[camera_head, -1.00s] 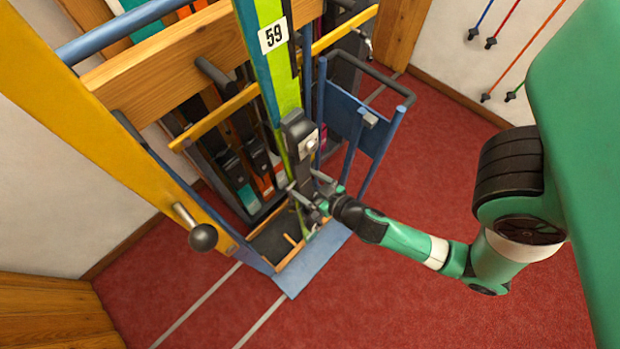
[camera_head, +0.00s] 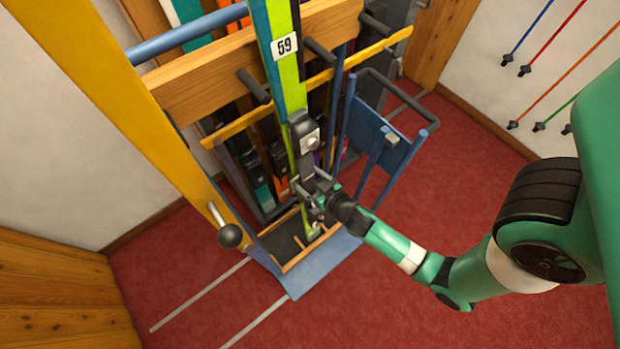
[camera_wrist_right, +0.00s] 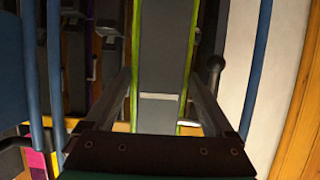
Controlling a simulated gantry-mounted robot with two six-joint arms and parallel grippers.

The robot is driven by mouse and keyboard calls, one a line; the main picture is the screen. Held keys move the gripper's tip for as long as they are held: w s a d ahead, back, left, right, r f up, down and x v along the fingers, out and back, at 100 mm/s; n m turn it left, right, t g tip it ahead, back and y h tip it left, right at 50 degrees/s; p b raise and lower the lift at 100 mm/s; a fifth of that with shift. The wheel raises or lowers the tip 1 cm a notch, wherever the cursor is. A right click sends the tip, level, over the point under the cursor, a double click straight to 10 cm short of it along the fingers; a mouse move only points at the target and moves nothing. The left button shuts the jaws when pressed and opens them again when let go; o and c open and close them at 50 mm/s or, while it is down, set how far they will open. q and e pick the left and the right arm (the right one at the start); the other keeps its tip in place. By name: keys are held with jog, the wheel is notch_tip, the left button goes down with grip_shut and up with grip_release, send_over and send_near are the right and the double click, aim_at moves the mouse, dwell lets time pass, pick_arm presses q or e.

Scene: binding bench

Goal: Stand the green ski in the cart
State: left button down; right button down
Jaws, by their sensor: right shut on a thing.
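The green ski (camera_head: 291,95) stands roughly upright, with a "59" label high on it and a dark binding. My right gripper (camera_head: 311,187) is shut on the ski just below the binding. In the right wrist view the green-edged ski (camera_wrist_right: 163,65) runs between the fingers. The cart (camera_head: 322,268) has a blue base plate, a blue frame, and a dark floor tray with wooden edging. The ski's lower end is over or in this tray; I cannot tell whether it touches the floor. My left gripper is not in view.
A yellow bar (camera_head: 240,124) and a wooden crossbeam (camera_head: 205,82) with dark pegs lie close to the ski. Several other skis stand behind. A yellow post (camera_head: 130,100) with a black knob (camera_head: 230,236) rises at left. Red carpet (camera_head: 400,300) is free at front right.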

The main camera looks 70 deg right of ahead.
aim_at(309, 186)
jog(key=shift+w+d+f+b, duration=0.15)
jog(key=shift+w+f+b, duration=0.15)
jog(key=shift+f+b, duration=0.35)
jog(key=shift+w+d+f+b, duration=0.15)
jog(key=shift+w+f+b, duration=0.15)
jog(key=shift+f, duration=0.55)
jog(key=shift+f+b, duration=0.6)
jog(key=shift+b, duration=0.1)
grip_release()
jog(key=shift+s+f, duration=0.2)
jog(key=shift+f, duration=0.1)
jog(key=shift+a+r, duration=0.1)
jog(key=shift+r, duration=0.05)
